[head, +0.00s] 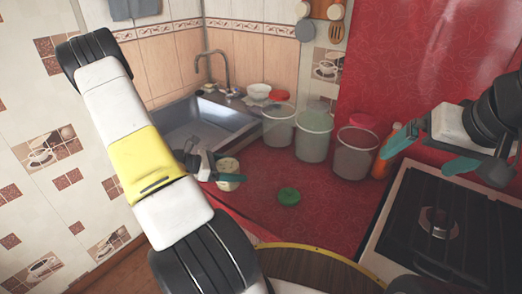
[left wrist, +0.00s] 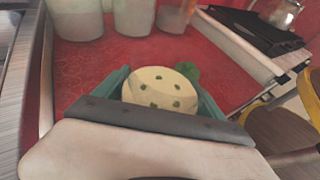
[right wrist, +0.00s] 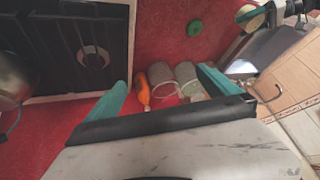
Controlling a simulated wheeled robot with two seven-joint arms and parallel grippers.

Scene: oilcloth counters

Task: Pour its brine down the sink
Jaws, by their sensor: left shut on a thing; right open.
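A jar (head: 228,168) with a round cream top dotted with green pieces stands at the sink's near right corner; the left wrist view shows this top (left wrist: 160,88) close up. My left gripper (head: 225,178) is shut on the jar, one teal finger on each side; the jar's lower part is mostly hidden. The brine's level cannot be made out. A green lid (head: 288,196) lies apart on the red counter. The sink (head: 205,128) with its tap (head: 222,72) is just behind and left of the jar. My right gripper (head: 430,153) is open and empty above the stove side.
Several large tubs (head: 313,137) stand along the back, with an orange bottle (head: 382,160) at their right. A stove (head: 440,222) fills the right. A white bowl (head: 259,91) sits behind the sink. The red counter (head: 320,212) is clear around the lid.

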